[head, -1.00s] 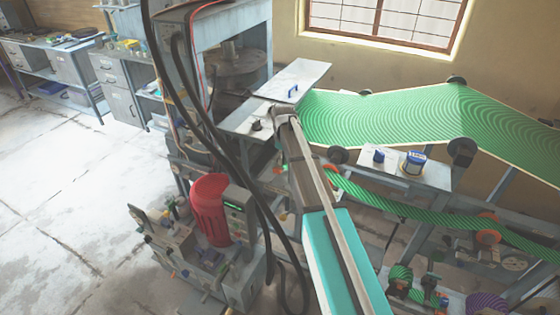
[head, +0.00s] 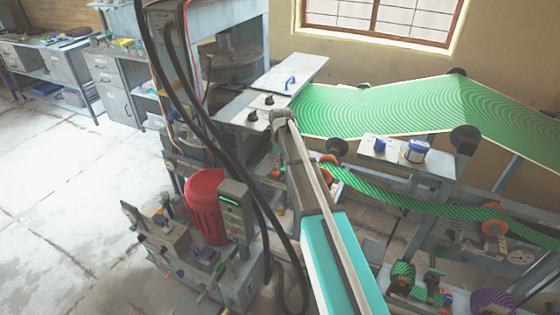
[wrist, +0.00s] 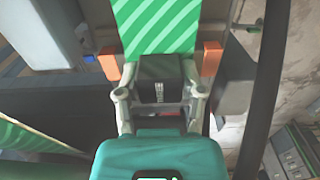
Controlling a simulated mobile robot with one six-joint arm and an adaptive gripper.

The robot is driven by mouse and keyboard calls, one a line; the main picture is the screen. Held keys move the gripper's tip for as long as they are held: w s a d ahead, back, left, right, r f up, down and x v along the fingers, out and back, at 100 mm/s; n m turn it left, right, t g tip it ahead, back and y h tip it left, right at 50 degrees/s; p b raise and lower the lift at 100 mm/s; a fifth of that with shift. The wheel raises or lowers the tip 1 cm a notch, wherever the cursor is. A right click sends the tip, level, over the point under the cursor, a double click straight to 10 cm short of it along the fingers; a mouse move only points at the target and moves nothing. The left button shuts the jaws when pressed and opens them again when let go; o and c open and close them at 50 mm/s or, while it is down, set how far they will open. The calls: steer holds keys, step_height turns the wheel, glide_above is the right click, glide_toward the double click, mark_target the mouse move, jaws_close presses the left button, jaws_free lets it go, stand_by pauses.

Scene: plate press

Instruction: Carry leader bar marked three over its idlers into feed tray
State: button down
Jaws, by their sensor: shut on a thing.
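In the wrist view my gripper (wrist: 160,98) is shut on the dark leader bar (wrist: 161,70), with a finger on each side. The bar has small white marks that I cannot read clearly. A green striped web (wrist: 155,28) runs from the bar towards the top of the picture. Orange parts (wrist: 109,65) (wrist: 211,59) stand on both sides of the bar. In the head view the narrow green web (head: 400,199) passes the orange idlers (head: 493,222) (head: 328,160) towards my arm, which hides the gripper and bar. I cannot tell which part is the feed tray.
In the head view a wide green sheet (head: 390,107) runs at the back right, by a pale plate (head: 291,74) at the press. A red motor (head: 206,207) stands left of my arm. Black cables hang close by. A grey block (wrist: 235,78) is beside the gripper. The floor at left is clear.

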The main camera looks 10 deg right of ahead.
steer(key=shift+f, duration=0.1)
steer(key=shift+c, duration=0.6)
jaws_free()
steer(key=shift+s, duration=0.2)
